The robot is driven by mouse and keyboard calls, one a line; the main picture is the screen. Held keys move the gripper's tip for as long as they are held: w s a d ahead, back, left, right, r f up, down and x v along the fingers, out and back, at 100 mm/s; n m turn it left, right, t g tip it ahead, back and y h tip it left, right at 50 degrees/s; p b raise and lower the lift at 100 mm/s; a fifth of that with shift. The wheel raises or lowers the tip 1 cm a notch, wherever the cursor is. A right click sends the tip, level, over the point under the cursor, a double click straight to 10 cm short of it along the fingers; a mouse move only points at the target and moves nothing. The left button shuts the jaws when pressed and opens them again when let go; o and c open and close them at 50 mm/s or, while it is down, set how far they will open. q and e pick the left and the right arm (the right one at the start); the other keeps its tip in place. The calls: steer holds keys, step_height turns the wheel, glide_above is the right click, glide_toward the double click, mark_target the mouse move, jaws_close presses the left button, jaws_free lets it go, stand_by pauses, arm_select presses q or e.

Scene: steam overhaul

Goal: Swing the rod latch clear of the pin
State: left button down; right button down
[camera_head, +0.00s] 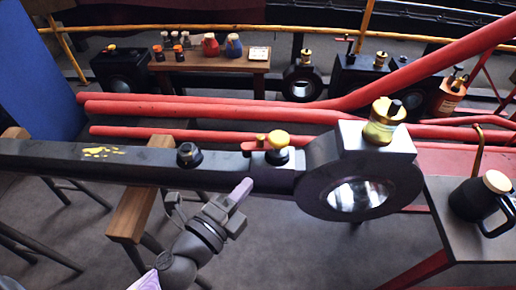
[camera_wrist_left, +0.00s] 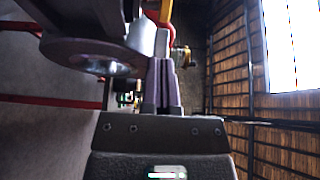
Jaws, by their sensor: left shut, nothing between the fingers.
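The dark connecting rod (camera_head: 130,165) runs across the head view to a big round eye (camera_head: 315,190) at its right end. On its top, just left of the eye, sits a small red latch (camera_head: 252,146) with a yellow knob, beside a yellow-capped pin (camera_head: 278,141). The latch appears to lie against the pin; the exact contact is too small to tell. My left gripper (camera_head: 244,186) is shut and empty, at the near side of the rod, below the latch. In the left wrist view its fingers (camera_wrist_left: 162,85) are together, with the eye (camera_wrist_left: 90,55) to their left. My right gripper is not in view.
A brass oil cup (camera_head: 384,112) stands on the eye's block. A wooden trestle (camera_head: 140,212) supports the rod near my left arm. A side table (camera_head: 440,225) with a black oil can (camera_head: 475,202) stands right. Red pipes (camera_head: 200,110) run behind. Floor in front is mostly clear.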

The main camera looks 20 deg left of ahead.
mark_target(257, 142)
arm_select(q)
steer(key=x, duration=0.6)
steer(key=shift+w+a+b, duration=0.15)
steer(key=shift+w+a, duration=0.4)
steer(key=shift+w, duration=0.3)
steer(key=shift+w+a+b, duration=0.15)
steer(key=shift+w+a, duration=0.4)
steer(key=shift+w, duration=0.35)
